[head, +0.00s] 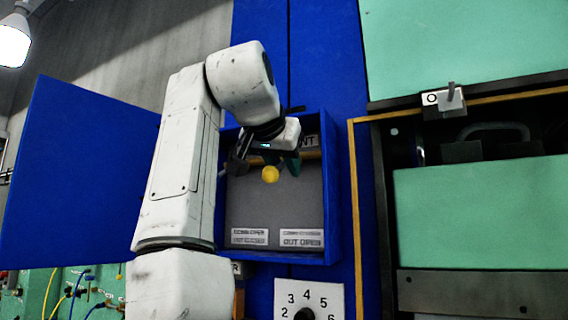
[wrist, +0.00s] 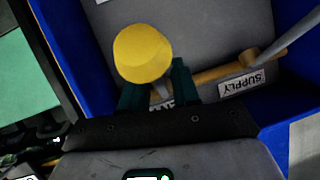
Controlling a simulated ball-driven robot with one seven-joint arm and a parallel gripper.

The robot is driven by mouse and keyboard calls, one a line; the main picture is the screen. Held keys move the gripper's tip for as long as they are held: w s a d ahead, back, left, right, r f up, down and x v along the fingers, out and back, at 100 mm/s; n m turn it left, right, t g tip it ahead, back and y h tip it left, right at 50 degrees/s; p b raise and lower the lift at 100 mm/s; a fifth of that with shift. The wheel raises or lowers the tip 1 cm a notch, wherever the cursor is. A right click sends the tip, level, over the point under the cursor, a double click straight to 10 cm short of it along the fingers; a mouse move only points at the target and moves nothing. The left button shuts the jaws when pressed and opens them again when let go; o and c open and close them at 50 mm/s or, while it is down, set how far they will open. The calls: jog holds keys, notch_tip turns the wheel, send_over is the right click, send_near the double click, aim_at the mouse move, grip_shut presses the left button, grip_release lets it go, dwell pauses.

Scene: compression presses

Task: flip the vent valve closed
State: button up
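The vent valve's lever ends in a yellow knob (head: 270,174) inside an open blue cabinet (head: 332,205), under a partly hidden label ending in "NT" (head: 309,141). The knob also shows large in the wrist view (wrist: 143,54), with a short grey stem behind it; the lever appears to stick outward. My gripper (head: 282,164) is at the lever, with its dark green fingers apart. In the wrist view my gripper (wrist: 157,91) has one finger on each side of the stem, with visible gaps. The valve body is mostly hidden by my gripper.
A brass pipe (wrist: 222,70) runs to a second grey lever (wrist: 287,38) by a "SUPPLY" label (wrist: 241,84). The cabinet's walls are close around my gripper. Its blue door (head: 75,175) stands open at left. A numbered dial (head: 308,301) is below; a green press (head: 480,215) stands right.

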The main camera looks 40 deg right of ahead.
grip_shut()
jog(key=shift+f+b, duration=0.1)
jog(key=shift+b, duration=0.2)
